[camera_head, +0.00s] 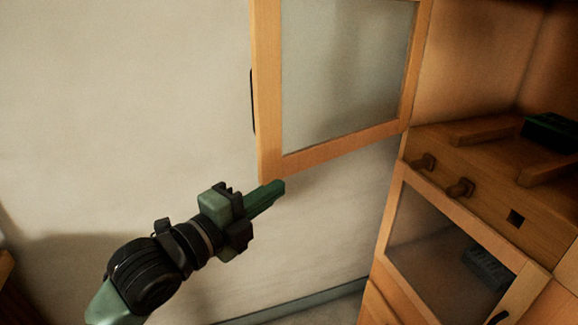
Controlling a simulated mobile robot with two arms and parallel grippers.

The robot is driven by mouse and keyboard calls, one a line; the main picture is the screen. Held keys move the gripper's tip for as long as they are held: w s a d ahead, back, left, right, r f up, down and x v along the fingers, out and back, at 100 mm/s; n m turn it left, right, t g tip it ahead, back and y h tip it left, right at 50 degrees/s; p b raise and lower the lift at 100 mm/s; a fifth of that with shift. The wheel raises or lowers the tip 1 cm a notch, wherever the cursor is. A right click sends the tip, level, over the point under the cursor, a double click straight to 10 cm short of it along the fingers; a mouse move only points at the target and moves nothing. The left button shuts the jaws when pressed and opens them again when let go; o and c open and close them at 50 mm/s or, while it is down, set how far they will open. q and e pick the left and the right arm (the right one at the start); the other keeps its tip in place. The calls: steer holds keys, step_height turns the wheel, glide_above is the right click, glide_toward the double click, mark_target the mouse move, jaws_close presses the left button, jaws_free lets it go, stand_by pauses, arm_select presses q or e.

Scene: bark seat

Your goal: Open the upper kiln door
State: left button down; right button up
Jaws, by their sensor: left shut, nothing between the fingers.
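The upper kiln door (268,100) is a wooden frame around a cloudy glass pane. It stands swung out to the left from the wooden kiln cabinet (470,85), and the upper compartment behind it is exposed. A dark handle (252,100) shows on the door's left edge; the door's top is cut off by the picture. My left gripper (279,187) is shut and empty, just below the door's lower left corner; I cannot tell whether it touches the door. My right gripper is not in view.
A dark green object (551,131) lies on the ledge at the right. A pale wall (120,100) fills the left, with free room before it.

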mark_target(287, 166)
arm_select(q)
steer(key=w+d+p, duration=0.1)
steer(key=w, duration=0.1)
steer(key=w+d+p, duration=0.1)
steer(key=w, duration=0.2)
steer(key=w+d+p, duration=0.1)
steer(key=w, duration=0.2)
steer(key=shift+w+d+r, duration=0.1)
steer(key=shift+w+d, duration=0.1)
steer(key=shift+w+a, duration=0.25)
steer(key=shift+d, duration=0.1)
